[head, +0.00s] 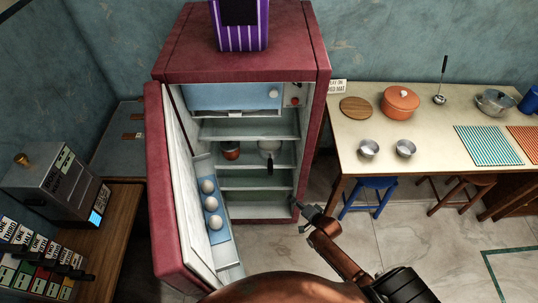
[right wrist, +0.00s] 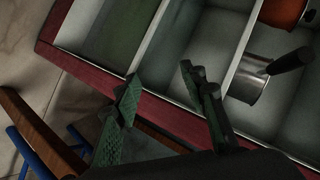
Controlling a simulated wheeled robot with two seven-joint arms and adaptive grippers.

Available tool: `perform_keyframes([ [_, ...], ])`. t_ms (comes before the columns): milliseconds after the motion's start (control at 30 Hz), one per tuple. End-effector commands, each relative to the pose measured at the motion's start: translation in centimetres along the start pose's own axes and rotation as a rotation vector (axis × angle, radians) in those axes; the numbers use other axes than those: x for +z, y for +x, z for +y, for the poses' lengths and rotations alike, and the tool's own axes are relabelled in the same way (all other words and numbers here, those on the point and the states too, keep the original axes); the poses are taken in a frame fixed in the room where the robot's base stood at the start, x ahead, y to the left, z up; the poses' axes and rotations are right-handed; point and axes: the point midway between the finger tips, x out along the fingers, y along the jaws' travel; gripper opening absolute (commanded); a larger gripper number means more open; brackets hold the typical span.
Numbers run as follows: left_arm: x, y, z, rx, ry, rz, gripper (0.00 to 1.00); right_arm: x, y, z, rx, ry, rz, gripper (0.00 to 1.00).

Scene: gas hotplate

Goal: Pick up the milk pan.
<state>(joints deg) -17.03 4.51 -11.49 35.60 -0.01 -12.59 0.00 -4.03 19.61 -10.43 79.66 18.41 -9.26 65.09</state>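The milk pan (head: 269,148) is a small metal pan with a dark handle. It stands on a shelf inside the open red fridge, to the right of an orange-red pot, with its handle pointing out toward the front. In the right wrist view the pan (right wrist: 246,78) is at the right, its dark handle crossing to the upper right. My right gripper (head: 303,211) is at the fridge's lower right front edge, below and right of the pan. In the right wrist view its two fingers (right wrist: 160,80) are spread apart with nothing between them. My left gripper is not in view.
The fridge door (head: 168,190) stands open to the left, with eggs (head: 211,204) in its rack. The fridge's right side wall (head: 316,110) borders the opening. The orange-red pot (head: 231,152) shares the pan's shelf. A blue stool (head: 370,190) and a table (head: 425,150) stand right.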

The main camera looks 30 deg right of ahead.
Motion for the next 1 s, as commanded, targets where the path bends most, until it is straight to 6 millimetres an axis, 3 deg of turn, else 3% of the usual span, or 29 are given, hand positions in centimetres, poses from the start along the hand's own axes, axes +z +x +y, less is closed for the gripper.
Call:
perform_keyframes([
  [33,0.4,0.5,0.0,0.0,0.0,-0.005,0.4,-1.5,0.5,-3.8,-0.069,0.068,0.01,0.39],
  [100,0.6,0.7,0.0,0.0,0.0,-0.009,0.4,-3.1,0.6,-8.3,-0.149,0.162,0.012,0.39],
  [200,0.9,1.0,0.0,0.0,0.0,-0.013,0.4,-4.6,0.3,-13.1,-0.235,0.264,0.003,0.39],
  [300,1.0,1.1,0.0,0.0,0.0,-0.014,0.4,-5.3,0.0,-15.9,-0.284,0.324,-0.009,0.39],
  [433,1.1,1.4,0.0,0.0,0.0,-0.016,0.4,-5.7,0.5,-17.4,-0.308,0.353,-0.016,0.39],
  [1000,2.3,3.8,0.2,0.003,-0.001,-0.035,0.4,-6.1,7.0,-19.1,-0.304,0.353,-0.015,0.39],
])
